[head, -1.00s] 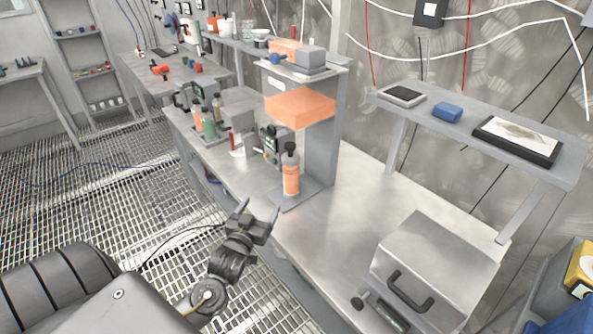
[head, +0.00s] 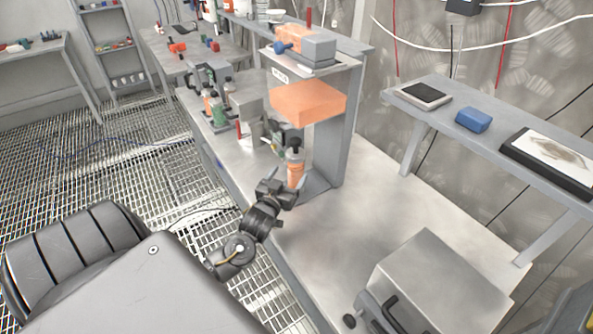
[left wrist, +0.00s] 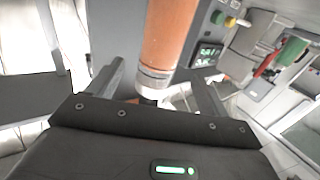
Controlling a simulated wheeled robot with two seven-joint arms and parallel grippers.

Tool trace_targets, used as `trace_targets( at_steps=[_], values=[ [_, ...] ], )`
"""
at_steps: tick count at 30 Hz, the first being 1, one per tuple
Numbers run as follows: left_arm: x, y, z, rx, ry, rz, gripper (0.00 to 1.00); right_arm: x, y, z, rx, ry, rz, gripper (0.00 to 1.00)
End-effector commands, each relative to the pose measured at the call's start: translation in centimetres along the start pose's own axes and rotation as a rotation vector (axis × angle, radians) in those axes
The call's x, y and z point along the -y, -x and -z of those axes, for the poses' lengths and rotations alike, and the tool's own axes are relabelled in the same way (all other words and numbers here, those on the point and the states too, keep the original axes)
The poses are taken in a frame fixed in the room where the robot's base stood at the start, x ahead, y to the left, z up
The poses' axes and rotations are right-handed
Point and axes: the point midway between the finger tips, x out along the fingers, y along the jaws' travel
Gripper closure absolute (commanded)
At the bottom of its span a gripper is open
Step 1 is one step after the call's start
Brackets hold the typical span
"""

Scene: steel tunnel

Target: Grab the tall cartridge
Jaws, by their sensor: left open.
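A tall orange cartridge (head: 295,172) with a dark cap stands upright on the base of a grey stand on the steel bench. My left gripper (head: 284,180) is open just in front of it, and its fingers overlap the cartridge's lower part in the head view. In the left wrist view the orange cartridge (left wrist: 170,35), with a pale ring and dark cap end, appears between the spread fingers of the gripper (left wrist: 160,85). I cannot tell whether either finger touches it. My right gripper is not in view.
An orange block (head: 308,102) on the stand overhangs the cartridge. Several bottles, one of them green (head: 217,110), stand farther back on the bench. A steel box (head: 440,285) sits at the front right. The bench (head: 375,220) right of the stand is clear.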

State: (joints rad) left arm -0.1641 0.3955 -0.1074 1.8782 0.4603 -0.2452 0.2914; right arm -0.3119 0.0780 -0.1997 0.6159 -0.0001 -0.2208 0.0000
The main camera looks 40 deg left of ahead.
Motion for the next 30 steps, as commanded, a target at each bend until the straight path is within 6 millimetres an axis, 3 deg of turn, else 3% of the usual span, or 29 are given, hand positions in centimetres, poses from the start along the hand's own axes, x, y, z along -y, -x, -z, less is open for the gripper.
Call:
trace_targets(
  at_steps=[8,18,27,30],
  values=[
    [-0.1,-1.1,0.1,0.0,-0.001,-0.002,0.21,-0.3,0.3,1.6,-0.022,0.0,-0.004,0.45],
    [-0.3,-5.6,0.6,0.0,-0.001,-0.002,0.21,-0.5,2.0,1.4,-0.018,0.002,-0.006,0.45],
    [-0.3,-6.0,0.4,0.001,0.0,-0.002,0.21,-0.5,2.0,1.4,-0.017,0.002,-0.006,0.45],
    [-0.3,-6.0,0.4,0.001,0.0,-0.002,0.33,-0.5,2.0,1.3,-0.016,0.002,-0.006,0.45]
  ],
)
